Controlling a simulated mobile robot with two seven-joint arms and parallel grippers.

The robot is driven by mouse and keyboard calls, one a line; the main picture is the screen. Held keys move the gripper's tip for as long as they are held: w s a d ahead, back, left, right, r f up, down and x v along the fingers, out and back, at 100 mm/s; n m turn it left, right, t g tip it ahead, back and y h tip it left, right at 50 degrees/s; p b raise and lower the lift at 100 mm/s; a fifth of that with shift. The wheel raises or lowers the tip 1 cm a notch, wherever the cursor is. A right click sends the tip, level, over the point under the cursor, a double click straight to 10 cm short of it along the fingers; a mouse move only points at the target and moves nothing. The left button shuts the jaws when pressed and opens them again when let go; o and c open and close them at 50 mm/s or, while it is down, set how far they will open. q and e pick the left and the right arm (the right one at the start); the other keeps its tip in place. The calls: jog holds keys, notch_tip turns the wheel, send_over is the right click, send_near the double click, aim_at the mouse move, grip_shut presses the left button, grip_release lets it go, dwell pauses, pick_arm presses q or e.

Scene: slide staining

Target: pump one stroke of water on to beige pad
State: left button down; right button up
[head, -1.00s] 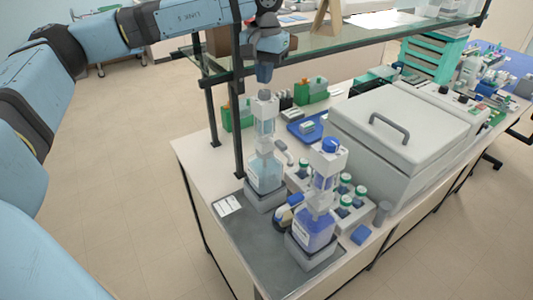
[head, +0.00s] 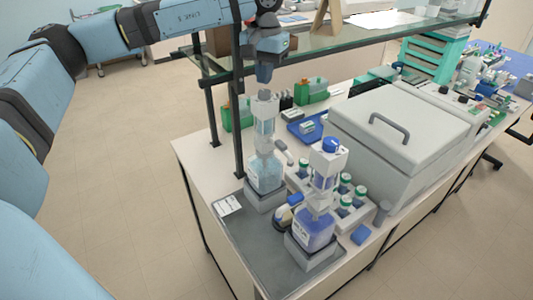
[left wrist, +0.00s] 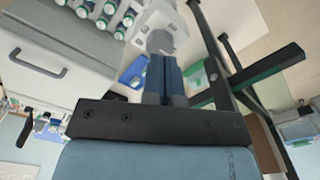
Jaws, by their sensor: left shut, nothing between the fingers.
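The dispenser with clear, pale liquid (head: 266,172) stands upright on a grey block at the back of the dark mat. My left gripper (head: 264,76) is shut and empty, pointing down just above its grey pump top (head: 264,96). In the left wrist view my shut fingers (left wrist: 165,62) point at the round pump top (left wrist: 160,41); I cannot tell whether they touch it. A small round item, beige and dark (head: 284,217), sits between the two dispensers, partly hidden; I cannot tell whether it is the beige pad. My right gripper is not in view.
A second dispenser with blue-violet liquid (head: 315,232) and a blue cap stands in front. Several green-capped bottles stand beside it, with a large grey lidded box (head: 400,135) to the right. A glass shelf (head: 330,42) and its dark post (head: 237,120) are close to my left arm.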

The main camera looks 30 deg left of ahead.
aim_at(264, 92)
pick_arm(q)
jog(key=shift+f, duration=0.15)
jog(key=shift+f+b, duration=0.5)
jog(key=shift+f, duration=0.1)
jog(key=shift+f+b, duration=0.6)
jog(key=shift+f, duration=0.3)
jog(key=shift+s+f, duration=0.1)
jog(key=shift+f, duration=0.1)
jog(key=shift+r+p, duration=0.65)
jog(key=shift+r, duration=1.15)
